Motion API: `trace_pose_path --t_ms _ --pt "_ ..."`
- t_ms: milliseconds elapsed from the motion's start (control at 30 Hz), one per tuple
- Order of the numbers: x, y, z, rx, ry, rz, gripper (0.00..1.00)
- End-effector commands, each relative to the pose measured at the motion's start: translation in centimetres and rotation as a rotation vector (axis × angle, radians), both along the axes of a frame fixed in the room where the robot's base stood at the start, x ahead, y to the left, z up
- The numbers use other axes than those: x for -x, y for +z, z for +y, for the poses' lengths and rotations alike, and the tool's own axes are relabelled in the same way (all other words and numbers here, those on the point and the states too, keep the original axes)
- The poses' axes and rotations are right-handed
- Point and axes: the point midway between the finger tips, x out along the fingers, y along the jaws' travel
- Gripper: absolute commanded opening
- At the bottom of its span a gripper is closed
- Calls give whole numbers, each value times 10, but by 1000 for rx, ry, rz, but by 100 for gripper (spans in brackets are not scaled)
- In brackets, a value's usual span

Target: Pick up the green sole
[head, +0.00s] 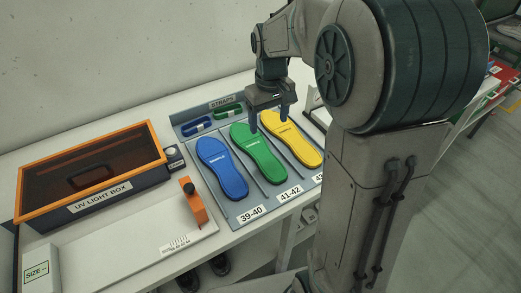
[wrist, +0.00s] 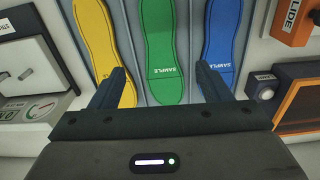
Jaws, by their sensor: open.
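The green sole (head: 258,152) lies in the middle lane of a grey-blue tray (head: 232,209), between a blue sole (head: 221,168) on the left and a yellow sole (head: 291,138) on the right. In the head view my gripper (head: 269,116) is above the far part of the tray, near the green and yellow soles. In the wrist view the green sole (wrist: 163,60) runs up the middle, between and beyond the two spread fingers of my gripper (wrist: 160,85). The gap between the fingers is empty. The yellow sole (wrist: 96,45) and blue sole (wrist: 222,40) flank it.
A UV light box (head: 90,174) with an orange frame stands left of the tray. A white measuring board with an orange slider (head: 194,202) lies in front of it. Blue and green straps (head: 228,112) sit at the tray's far end. Low dividers separate the lanes.

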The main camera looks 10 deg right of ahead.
Motion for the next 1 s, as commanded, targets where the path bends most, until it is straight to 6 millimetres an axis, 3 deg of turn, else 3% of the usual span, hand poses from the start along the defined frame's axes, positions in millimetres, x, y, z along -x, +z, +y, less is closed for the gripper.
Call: trace_pose_path --t_ms 33,200,600,1000 --pt "-8 -11 -1 1 9 12 71" --pt "-20 -24 -2 1 28 32 71" --pt "-21 -92 -2 1 29 38 71" --pt "-23 -128 1 1 29 39 71"
